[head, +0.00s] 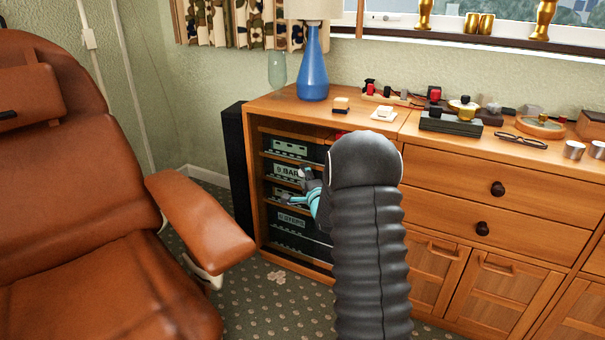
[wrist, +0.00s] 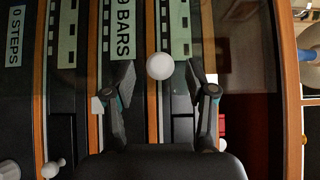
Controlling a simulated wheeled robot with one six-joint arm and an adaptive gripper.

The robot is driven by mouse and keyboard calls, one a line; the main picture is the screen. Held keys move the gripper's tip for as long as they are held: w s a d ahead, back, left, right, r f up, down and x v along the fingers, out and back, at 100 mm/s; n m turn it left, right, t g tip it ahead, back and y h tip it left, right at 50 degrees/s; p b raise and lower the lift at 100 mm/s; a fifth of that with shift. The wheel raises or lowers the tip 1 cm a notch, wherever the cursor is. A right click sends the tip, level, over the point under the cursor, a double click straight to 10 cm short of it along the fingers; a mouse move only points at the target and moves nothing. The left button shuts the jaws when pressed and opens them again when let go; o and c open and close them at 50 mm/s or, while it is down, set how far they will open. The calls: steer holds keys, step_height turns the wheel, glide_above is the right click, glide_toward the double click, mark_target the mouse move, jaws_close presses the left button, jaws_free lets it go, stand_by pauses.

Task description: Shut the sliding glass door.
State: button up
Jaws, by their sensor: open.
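The wooden cabinet (head: 257,190) has an open-looking front with several black audio units on its shelves. The clear glass door is hard to make out; a dark, faintly reflective area (wrist: 250,115) at the right of the wrist view may be its pane. A round white knob (wrist: 159,66) shows between my fingertips in the wrist view; I cannot tell whether it is on the glass or on a unit behind. My gripper (head: 297,186) is open in front of the shelves, its fingers (wrist: 160,84) apart and holding nothing. My arm hides the cabinet's right part.
A brown leather armchair (head: 105,215) stands close on the left, its armrest (head: 198,218) reaching toward the cabinet. A blue lamp (head: 313,70) and small items stand on the cabinet top. Drawers (head: 450,190) are on the right. Patterned carpet (head: 270,305) is clear in front.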

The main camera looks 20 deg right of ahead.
steer(key=shift+w+d, duration=0.15)
steer(key=shift+w, duration=1.3)
jaws_close()
